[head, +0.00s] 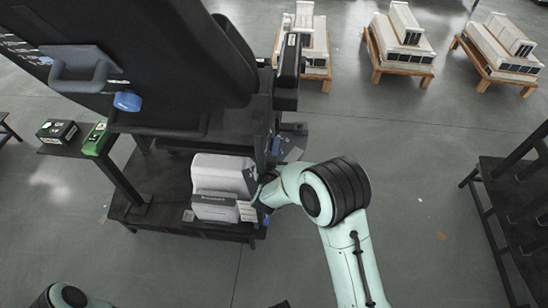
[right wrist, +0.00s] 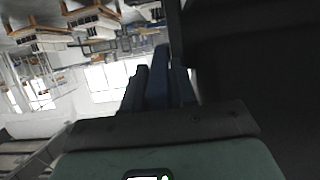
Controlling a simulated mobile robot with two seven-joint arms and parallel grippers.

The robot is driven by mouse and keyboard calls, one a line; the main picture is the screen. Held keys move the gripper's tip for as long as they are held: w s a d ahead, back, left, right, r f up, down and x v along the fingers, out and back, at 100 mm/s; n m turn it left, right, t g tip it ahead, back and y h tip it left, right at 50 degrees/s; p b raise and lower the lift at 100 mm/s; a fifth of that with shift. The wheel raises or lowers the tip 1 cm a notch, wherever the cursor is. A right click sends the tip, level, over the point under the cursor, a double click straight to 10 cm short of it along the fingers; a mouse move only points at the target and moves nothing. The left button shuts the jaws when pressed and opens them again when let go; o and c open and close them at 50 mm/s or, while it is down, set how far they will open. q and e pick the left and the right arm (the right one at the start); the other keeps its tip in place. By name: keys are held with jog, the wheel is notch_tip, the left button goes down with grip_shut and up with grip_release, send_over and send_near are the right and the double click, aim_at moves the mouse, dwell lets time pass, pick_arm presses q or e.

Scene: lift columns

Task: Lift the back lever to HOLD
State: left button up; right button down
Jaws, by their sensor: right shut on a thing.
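My right gripper (head: 266,179) reaches in to the lower right side of a large black machine (head: 160,50), beside its dark upright. Its fingertips are small and partly hidden there. In the right wrist view my right gripper (right wrist: 160,88) is shut on a narrow dark blue piece (right wrist: 158,70), which seems to be the back lever. Most of the lever is hidden by the fingers, and I cannot read a HOLD mark. A blue part (head: 276,145) shows on the upright just above the gripper in the head view. My left gripper is out of view.
A grey-white box unit (head: 222,180) sits on the machine's low black base, just left of my right gripper. A green box (head: 97,139) and a black box (head: 57,131) lie on a side shelf. A black rack (head: 515,200) stands at right. Floor between is clear.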

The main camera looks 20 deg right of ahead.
jog(key=shift+w+r, duration=0.15)
jog(key=shift+r, duration=0.2)
dwell(0.3)
jog(key=c, duration=1)
grip_release()
jog(key=shift+f, duration=0.1)
jog(key=shift+s, duration=0.2)
jog(key=shift+s+a, duration=0.25)
jog(key=s+a+r, duration=0.1)
jog(key=s+a, duration=0.6)
jog(key=s, duration=0.5)
jog(key=shift+a, duration=0.1)
